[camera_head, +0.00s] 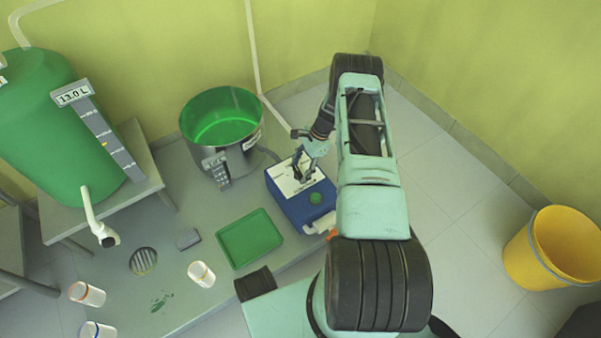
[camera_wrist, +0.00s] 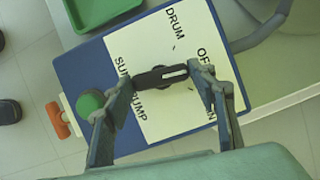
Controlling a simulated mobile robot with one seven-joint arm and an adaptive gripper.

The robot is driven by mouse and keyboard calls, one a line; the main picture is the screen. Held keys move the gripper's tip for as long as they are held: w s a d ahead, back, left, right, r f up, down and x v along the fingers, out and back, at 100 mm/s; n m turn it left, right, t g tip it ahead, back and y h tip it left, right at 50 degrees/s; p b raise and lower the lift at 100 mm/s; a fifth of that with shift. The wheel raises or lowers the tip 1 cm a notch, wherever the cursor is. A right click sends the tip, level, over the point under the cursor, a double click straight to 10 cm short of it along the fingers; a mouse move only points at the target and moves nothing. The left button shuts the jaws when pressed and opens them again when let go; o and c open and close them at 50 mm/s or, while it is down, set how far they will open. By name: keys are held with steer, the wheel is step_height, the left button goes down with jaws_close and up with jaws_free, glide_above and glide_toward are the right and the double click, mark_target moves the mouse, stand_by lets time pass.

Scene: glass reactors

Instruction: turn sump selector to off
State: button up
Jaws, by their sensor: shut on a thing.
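The sump selector is a black bar knob (camera_wrist: 158,77) with a white line at its right end, on a white label plate atop a blue box (camera_head: 288,206). In the wrist view the plate reads DRUM at the top, OFF at the upper right, SUMP at the left and PUMP below it. A word at the lower right is partly hidden by a finger. The white line points right, roughly towards OFF. My gripper (camera_wrist: 165,80) is shut on the knob, one finger at each end. In the head view my gripper (camera_head: 304,171) is over the plate, hiding the knob.
A green button (camera_head: 315,198) and a white part with an orange end (camera_head: 321,225) are on the box's front side. A green tray (camera_head: 250,239) lies left of it, a steel pot (camera_head: 236,160) behind left. A yellow bin (camera_head: 536,262) stands far right.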

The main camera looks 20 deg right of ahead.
steer(key=shift+n, duration=0.6)
steer(key=shift+g, duration=0.4)
steer(key=o, duration=1.2)
steer(key=shift+c, duration=0.2)
steer(key=s+v, duration=0.1)
steer(key=v, duration=1.1)
steer(key=shift+w, duration=0.45)
steer(key=shift+a+r, duration=0.1)
steer(key=shift+r, duration=0.05)
